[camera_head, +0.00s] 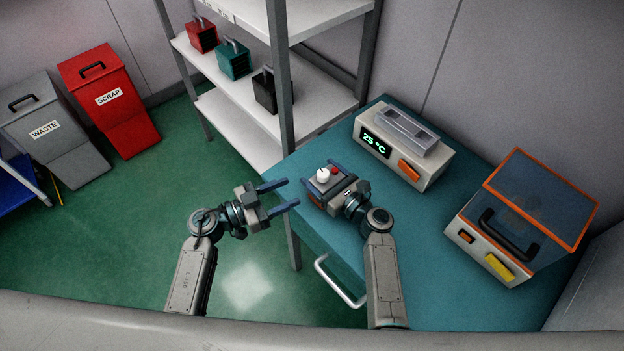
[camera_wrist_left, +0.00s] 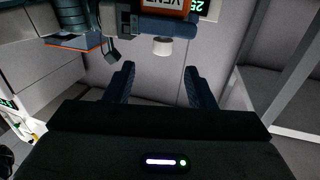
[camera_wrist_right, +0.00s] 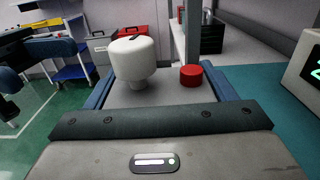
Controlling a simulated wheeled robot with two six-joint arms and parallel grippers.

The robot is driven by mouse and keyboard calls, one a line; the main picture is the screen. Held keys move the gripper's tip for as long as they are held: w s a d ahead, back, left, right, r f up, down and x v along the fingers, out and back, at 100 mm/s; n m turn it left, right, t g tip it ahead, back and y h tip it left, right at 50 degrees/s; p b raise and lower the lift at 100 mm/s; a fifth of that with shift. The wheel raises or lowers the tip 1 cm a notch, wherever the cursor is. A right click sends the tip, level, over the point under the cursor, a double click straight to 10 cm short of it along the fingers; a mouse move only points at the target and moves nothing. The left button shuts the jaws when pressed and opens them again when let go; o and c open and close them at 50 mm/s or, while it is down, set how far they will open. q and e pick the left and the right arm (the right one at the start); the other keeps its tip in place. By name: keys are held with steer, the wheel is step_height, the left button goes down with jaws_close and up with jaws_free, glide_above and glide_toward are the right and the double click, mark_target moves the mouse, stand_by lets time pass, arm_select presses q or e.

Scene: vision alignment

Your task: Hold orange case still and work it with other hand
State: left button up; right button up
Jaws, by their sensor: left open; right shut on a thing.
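The orange case (camera_head: 339,186) has a grey top with a white knob (camera_head: 323,175) and a red button (camera_head: 334,169). My right gripper (camera_head: 320,172) is shut on it, its fingers along two sides, at the bench's left edge. The right wrist view shows the knob (camera_wrist_right: 135,60) and button (camera_wrist_right: 190,77) between the fingers. My left gripper (camera_head: 292,191) is open and empty, just left of the case, pointing at it and apart from it. In the left wrist view the case's orange labelled face (camera_wrist_left: 167,7) and knob (camera_wrist_left: 163,46) show, the knob beyond the fingertips.
The teal bench (camera_head: 440,220) carries a "25 °C" device (camera_head: 437,170) and an orange-lidded box (camera_head: 497,240) at the right. A shelf rack (camera_head: 283,60) with several small cases stands behind. Scrap (camera_head: 112,98) and waste (camera_head: 45,128) bins stand left.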

mark_target(323, 172)
arm_select(q)
steer(key=w+d+g, duration=0.1)
steer(key=w+d, duration=0.1)
steer(key=d, duration=0.1)
steer(key=w+d+m+g+h, duration=0.1)
steer(key=w+d, duration=0.1)
steer(key=d, duration=0.1)
steer(key=w+d+m+g, duration=0.1)
steer(key=w+d, duration=0.1)
steer(key=d, duration=0.1)
steer(key=shift+w+d+r+h, duration=0.1)
steer(key=shift+d+r+h, duration=0.1)
steer(key=shift+d+h, duration=0.1)
steer(key=shift+a, duration=0.1)
steer(key=shift+c, duration=0.2)
